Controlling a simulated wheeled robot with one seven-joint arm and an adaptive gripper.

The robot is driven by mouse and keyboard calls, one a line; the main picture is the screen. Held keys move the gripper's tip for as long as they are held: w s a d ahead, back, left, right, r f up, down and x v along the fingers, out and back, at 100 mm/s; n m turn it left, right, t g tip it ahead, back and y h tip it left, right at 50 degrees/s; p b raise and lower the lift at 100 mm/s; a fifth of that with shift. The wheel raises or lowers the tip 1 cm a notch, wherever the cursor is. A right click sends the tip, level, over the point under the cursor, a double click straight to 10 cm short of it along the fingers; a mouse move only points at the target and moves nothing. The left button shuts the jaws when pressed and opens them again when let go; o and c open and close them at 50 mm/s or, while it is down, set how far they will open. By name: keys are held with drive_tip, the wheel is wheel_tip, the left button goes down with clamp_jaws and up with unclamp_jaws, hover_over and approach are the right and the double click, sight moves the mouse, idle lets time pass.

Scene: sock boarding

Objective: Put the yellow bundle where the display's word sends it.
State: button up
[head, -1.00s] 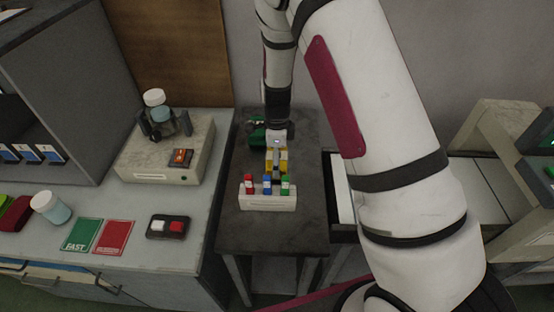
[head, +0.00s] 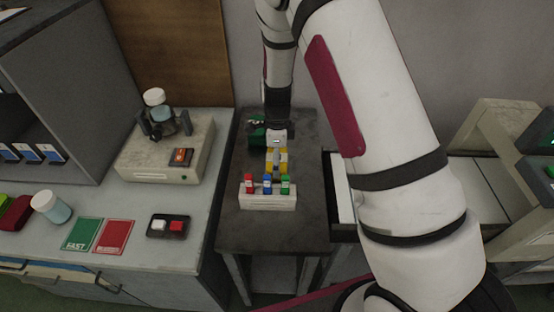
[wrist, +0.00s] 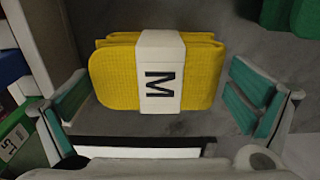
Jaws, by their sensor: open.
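The yellow bundle (wrist: 205,75) is folded, with a white band marked M around its middle. It lies on the dark table (head: 270,232); in the head view the yellow bundle (head: 284,157) is partly hidden by my gripper. My gripper (wrist: 158,102) is open, with one teal-padded finger on each side of the bundle. Gaps show between both pads and the yellow cloth. In the head view my gripper (head: 276,158) is over the bundle, behind the white rack. A small screen (head: 547,140) shows at the right edge; I cannot read a word on it.
A white rack (head: 268,202) with red, blue and green blocks stands just in front. A green bundle (head: 257,134) lies behind. On the left bench are a machine (head: 140,160) holding a jar, green and red cards (head: 82,234) and a two-button box (head: 168,227). An open drawer (head: 341,190) is right.

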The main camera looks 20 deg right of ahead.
drive_tip(key=s+r+n, duration=0.2)
drive_tip(key=r, duration=0.8)
drive_tip(key=s+r+n, duration=0.2)
drive_tip(key=r, duration=0.8)
drive_tip(key=s+d+r+n+t, duration=0.1)
drive_tip(key=s+r+n, duration=0.3)
drive_tip(key=s+n, duration=0.2)
drive_tip(key=s+d+r+n+t, duration=0.1)
drive_tip(key=s+r+n, duration=0.3)
drive_tip(key=s, duration=0.6)
drive_tip(key=s+d+r+n+t, duration=0.1)
drive_tip(key=s+r+n+t, duration=0.1)
drive_tip(key=s+r+n, duration=0.3)
drive_tip(key=s+n, duration=0.2)
drive_tip(key=s, duration=0.1)
drive_tip(key=shift+d+n+t, duration=0.15)
drive_tip(key=shift+n+t, duration=0.15)
drive_tip(key=shift+t, duration=0.1)
